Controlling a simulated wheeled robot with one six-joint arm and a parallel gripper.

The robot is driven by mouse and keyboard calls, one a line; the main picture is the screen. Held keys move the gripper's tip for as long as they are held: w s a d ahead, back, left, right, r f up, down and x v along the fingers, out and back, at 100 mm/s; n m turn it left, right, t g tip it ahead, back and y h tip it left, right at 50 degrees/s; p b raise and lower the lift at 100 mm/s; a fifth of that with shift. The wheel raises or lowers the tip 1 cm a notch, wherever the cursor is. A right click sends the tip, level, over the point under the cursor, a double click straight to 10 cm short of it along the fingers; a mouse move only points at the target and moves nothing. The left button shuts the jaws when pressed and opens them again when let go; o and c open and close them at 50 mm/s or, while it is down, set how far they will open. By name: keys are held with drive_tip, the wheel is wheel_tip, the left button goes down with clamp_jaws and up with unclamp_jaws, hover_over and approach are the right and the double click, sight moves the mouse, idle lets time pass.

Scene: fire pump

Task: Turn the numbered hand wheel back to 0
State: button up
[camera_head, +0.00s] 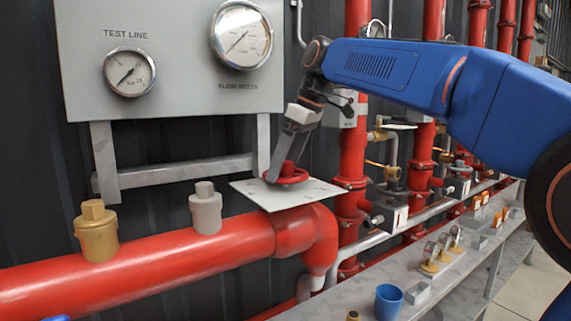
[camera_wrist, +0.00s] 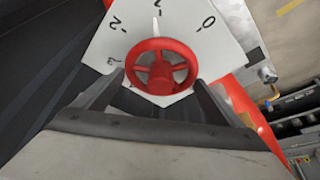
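The red hand wheel (camera_head: 287,177) sits on a white numbered plate (camera_head: 262,193) above the red pipe's elbow. In the wrist view the wheel (camera_wrist: 162,66) is near the middle of the picture, on the plate (camera_wrist: 183,31). A 2 shows left of the wheel's top and a 0 to the right. A white pointer (camera_wrist: 156,24) points up at a mark between them, cut off by the picture edge. My gripper (camera_head: 281,166) is above the wheel. In the wrist view my gripper (camera_wrist: 159,78) is open, one finger on each side of the rim; contact cannot be told.
A grey panel (camera_head: 170,95) with two gauges stands behind, left of my arm. A gold valve cap (camera_head: 96,232) and a grey cap (camera_head: 205,210) rise from the red pipe (camera_head: 150,268). A grey bench (camera_head: 450,272) at right carries a blue cup (camera_head: 388,301) and small fittings.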

drive_tip(key=m, duration=0.2)
drive_tip(key=m+t+h, duration=0.1)
drive_tip(key=m, duration=0.1)
drive_tip(key=shift+m+t, duration=0.3)
drive_tip(key=shift+m, duration=0.1)
drive_tip(key=shift+m+t+h, duration=0.4)
drive_tip(key=shift+m+h, duration=0.1)
drive_tip(key=shift+m, duration=1.1)
drive_tip(key=shift+m+h, duration=0.3)
drive_tip(key=shift+m, duration=0.4)
drive_tip(key=o, duration=1)
drive_tip(key=shift+o, duration=0.2)
drive_tip(key=shift+r, duration=0.1)
drive_tip(key=shift+r, duration=3.4)
